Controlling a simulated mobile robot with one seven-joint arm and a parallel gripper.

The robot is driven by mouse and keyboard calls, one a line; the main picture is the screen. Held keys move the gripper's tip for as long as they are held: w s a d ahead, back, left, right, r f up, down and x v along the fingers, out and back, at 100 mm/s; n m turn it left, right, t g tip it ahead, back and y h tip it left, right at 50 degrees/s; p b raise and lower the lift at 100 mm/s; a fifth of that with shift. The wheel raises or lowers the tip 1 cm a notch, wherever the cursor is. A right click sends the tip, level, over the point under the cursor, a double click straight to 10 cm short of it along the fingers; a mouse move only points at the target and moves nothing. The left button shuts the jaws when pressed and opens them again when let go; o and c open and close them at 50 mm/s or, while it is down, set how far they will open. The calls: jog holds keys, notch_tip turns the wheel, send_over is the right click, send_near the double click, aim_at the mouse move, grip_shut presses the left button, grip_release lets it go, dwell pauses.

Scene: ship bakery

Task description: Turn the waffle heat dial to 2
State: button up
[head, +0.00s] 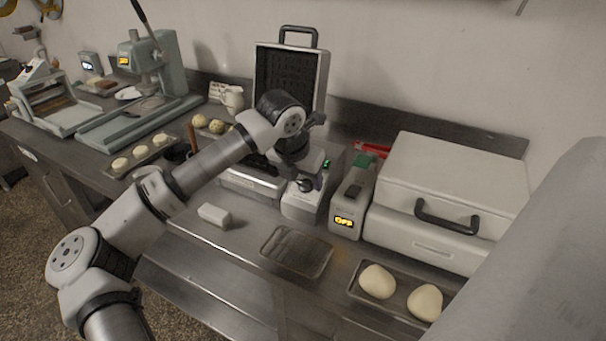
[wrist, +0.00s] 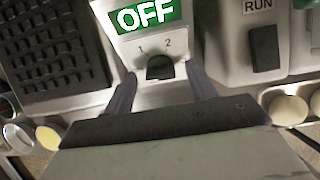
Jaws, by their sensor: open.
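The waffle heat dial (wrist: 160,68) is a small dark knob on the pale front of a control box (head: 301,204), with marks 1 and 2 above it. A green display (wrist: 149,14) above it reads OFF. I cannot tell which mark the knob points to. My gripper (wrist: 161,76) is open, with one finger on each side of the knob and nothing clearly held. In the head view my gripper (head: 305,184) is at the control box and hides the dial. The waffle iron (head: 290,78) stands with its lid raised, left of the box.
A white block (head: 214,215), an empty tray (head: 297,252) and a dough tray (head: 357,291) lie in front.

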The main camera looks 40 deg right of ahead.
jog(key=c, duration=1)
